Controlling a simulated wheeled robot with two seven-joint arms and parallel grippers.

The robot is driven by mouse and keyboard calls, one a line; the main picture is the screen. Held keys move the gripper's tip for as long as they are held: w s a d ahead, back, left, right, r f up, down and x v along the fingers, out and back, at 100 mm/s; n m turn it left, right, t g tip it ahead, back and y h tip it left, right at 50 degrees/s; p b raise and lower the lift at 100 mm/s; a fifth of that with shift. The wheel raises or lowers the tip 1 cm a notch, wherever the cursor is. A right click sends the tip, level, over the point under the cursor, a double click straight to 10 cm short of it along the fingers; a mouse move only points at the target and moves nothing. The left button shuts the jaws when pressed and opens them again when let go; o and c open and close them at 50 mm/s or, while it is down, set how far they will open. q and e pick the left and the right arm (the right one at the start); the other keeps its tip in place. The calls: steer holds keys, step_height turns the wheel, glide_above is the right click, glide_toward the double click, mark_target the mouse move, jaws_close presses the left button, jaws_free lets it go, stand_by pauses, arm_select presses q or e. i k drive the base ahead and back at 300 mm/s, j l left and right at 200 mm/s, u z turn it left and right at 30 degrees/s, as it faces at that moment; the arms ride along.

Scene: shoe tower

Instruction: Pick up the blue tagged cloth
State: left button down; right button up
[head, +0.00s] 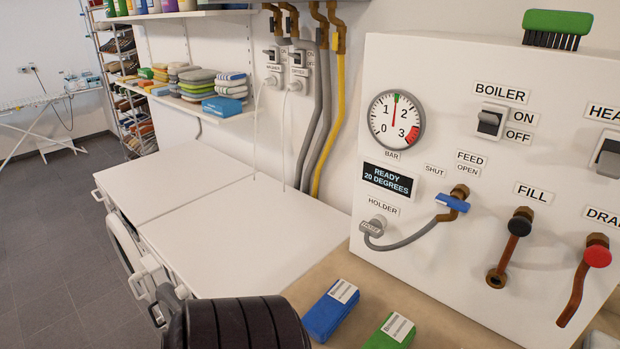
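A blue folded cloth (327,314) with a white printed tag lies on the tan counter in the head view, near the bottom middle. A green folded cloth (386,336) with a similar white tag lies to its right, apart from it and partly cut off by the bottom edge. Neither of my grippers shows in this view. A dark ribbed part at the bottom, left of the blue cloth, hides some of the counter and the white machine; I cannot tell its end.
A white panel (450,110) with gauge, switches and valves rises behind the counter (362,283). A green brush (556,27) sits on top. White machines (240,237) with clear tops stand left. A wall shelf (197,103) holds folded cloths, including blue ones (222,106).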

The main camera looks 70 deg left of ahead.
mark_target(323, 319)
steer(key=u, duration=1.95)
